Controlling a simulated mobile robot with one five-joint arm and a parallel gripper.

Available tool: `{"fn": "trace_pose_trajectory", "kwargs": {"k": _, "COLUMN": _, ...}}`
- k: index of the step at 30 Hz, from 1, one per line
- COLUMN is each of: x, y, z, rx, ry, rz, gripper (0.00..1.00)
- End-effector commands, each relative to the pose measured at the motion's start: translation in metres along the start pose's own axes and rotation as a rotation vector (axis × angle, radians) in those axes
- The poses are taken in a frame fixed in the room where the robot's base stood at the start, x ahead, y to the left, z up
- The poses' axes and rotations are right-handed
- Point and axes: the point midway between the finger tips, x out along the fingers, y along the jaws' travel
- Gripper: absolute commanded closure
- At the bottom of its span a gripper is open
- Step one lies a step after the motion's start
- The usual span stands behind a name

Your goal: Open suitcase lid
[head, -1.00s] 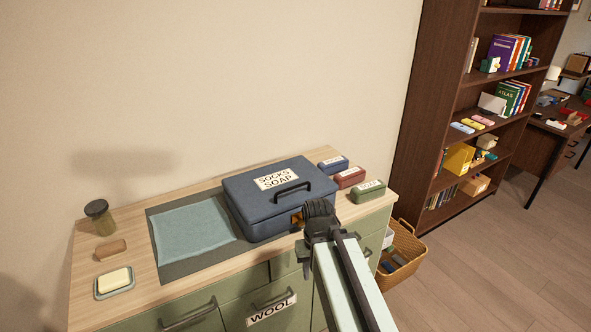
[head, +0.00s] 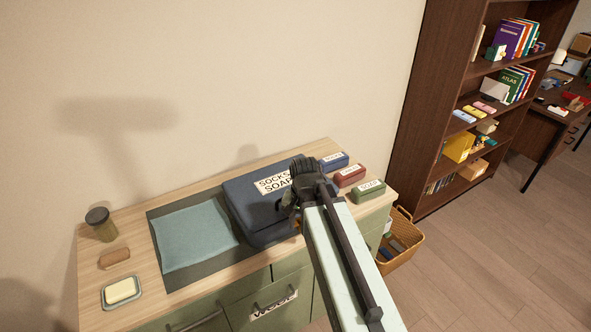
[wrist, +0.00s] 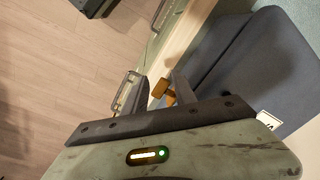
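The dark blue suitcase (head: 258,215) lies on the dresser top with its lid down. My gripper (head: 303,180) is in front of the suitcase's right part in the head view and hides the handle. In the wrist view the suitcase (wrist: 250,75) fills the right side. A brass latch (wrist: 162,92) on its front shows between the two dark fingers of my gripper (wrist: 160,84). The fingers are apart, and whether they touch the latch cannot be told.
A teal cloth on a grey mat (head: 195,278) lies left of the suitcase. A jar (head: 101,225), brown bar (head: 114,258) and soap dish (head: 122,292) stand further left. Three small labelled boxes, including a red one (head: 350,176), sit right. A wicker basket (head: 402,240) stands on the floor.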

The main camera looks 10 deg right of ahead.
Motion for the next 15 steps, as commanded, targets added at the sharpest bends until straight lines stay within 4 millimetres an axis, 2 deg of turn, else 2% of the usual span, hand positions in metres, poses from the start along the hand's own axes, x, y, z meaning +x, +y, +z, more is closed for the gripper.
{"fn": "trace_pose_trajectory", "kwargs": {"k": 1, "x": -0.051, "y": -0.009, "z": -0.016, "rx": 0.102, "ry": 0.010, "rz": -0.012, "gripper": 0.67}}
{"fn": "trace_pose_trajectory", "kwargs": {"k": 6, "x": -0.111, "y": -0.027, "z": -0.049, "rx": 0.448, "ry": 0.036, "rz": -0.062, "gripper": 0.67}}
{"fn": "trace_pose_trajectory", "kwargs": {"k": 10, "x": -0.140, "y": -0.036, "z": -0.066, "rx": 0.637, "ry": 0.044, "rz": -0.093, "gripper": 0.67}}
{"fn": "trace_pose_trajectory", "kwargs": {"k": 15, "x": -0.148, "y": -0.040, "z": -0.073, "rx": 0.744, "ry": 0.045, "rz": -0.110, "gripper": 0.67}}
